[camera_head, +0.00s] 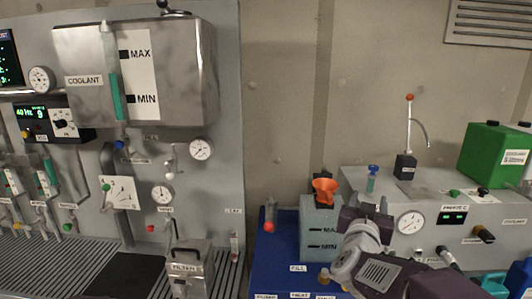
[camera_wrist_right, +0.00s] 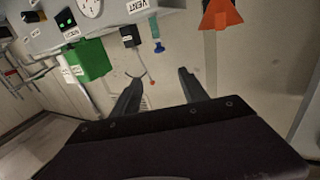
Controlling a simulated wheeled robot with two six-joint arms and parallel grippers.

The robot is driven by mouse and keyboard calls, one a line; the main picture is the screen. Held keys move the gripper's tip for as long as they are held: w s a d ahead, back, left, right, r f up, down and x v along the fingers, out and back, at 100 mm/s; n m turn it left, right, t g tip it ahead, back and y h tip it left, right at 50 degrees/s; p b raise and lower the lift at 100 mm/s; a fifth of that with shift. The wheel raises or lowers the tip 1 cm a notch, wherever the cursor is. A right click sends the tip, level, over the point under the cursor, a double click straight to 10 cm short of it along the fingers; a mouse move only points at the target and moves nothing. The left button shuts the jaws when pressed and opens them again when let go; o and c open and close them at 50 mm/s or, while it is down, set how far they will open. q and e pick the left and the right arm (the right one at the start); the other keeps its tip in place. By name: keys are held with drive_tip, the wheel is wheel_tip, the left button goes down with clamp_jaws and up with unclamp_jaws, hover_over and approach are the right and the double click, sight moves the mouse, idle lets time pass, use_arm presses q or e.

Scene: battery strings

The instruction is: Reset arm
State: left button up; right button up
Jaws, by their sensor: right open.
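My right arm comes in from the lower right in the head view. Its gripper (camera_head: 366,208) is raised in front of the grey bench unit, just right of the tank with the orange funnel. In the right wrist view the two dark fingers (camera_wrist_right: 160,84) stand apart with nothing between them, so the gripper is open and empty. The wrist view looks tilted towards the wall. My left arm and gripper are not in view.
The translucent tank (camera_head: 318,246) with its orange funnel (camera_head: 325,189) stands on a blue panel (camera_head: 275,262) close left of my right gripper. The grey unit (camera_head: 432,185) carries a gauge, a green box (camera_head: 494,154) and a red-tipped rod (camera_head: 409,120). The coolant tank (camera_head: 190,70) hangs at left.

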drive_tip(key=s+a+f+n+g+y, duration=0.3)
drive_tip(key=f+y, duration=0.1)
drive_tip(key=f, duration=0.6)
drive_tip(key=s+a+f+n+g+y, duration=0.2)
drive_tip(key=a+f+y, duration=0.1)
drive_tip(key=f, duration=0.6)
drive_tip(key=s+a+f+g, duration=0.1)
drive_tip(key=s+f+g, duration=0.4)
drive_tip(key=s, duration=0.5)
drive_tip(key=s+a+f+g+y, duration=0.1)
drive_tip(key=s+f+g, duration=0.3)
drive_tip(key=s+f, duration=0.3)
drive_tip(key=s, duration=0.3)
drive_tip(key=shift+a+f+g, duration=0.15)
drive_tip(key=shift+f+g, duration=0.1)
drive_tip(key=shift+g, duration=0.15)
